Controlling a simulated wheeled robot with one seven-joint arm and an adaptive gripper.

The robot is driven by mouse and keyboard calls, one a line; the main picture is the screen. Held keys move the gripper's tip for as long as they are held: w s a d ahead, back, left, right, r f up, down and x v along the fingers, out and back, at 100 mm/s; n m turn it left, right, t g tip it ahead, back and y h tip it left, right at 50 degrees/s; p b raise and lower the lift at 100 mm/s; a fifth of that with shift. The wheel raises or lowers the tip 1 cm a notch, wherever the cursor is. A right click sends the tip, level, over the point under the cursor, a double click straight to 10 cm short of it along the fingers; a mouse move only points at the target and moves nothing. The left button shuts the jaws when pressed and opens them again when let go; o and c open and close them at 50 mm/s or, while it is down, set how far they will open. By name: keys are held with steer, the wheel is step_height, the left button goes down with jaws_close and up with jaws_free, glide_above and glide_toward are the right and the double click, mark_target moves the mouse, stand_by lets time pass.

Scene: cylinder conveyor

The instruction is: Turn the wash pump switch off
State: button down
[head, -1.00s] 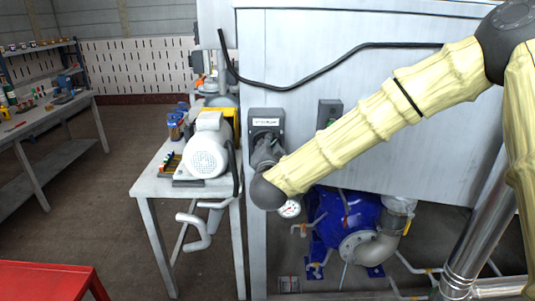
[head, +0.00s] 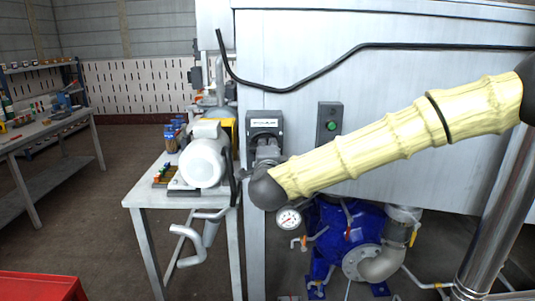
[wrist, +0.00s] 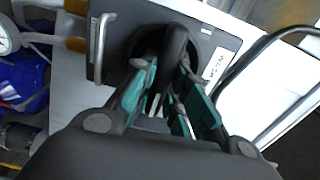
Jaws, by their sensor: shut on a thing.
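The wash pump switch is a dark grey box (head: 265,122) with a white label, on the front of the pale cabinet. In the wrist view its dark plate (wrist: 215,45) carries a label partly reading "WASH", and a black rotary handle (wrist: 175,45) stands out from a round base. My gripper (wrist: 168,75) has green-padded fingers on either side of the handle and is shut on it. In the head view my gripper (head: 268,152) is at the lower part of the box, and my wrist hides most of the handle. The handle's exact setting is hard to tell.
A second box with a green button (head: 331,126) is right of the switch. A black cable (head: 310,80) runs above. A pressure gauge (head: 288,218) and blue pump (head: 345,235) sit below. A table (head: 150,195) with a grey motor (head: 203,160) stands left.

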steer(key=shift+f, duration=0.1)
stand_by(0.3)
steer(key=c, duration=1.4)
jaws_free()
steer(key=shift+s, duration=0.1)
steer(key=s, duration=1.1)
steer(key=shift+s, duration=0.4)
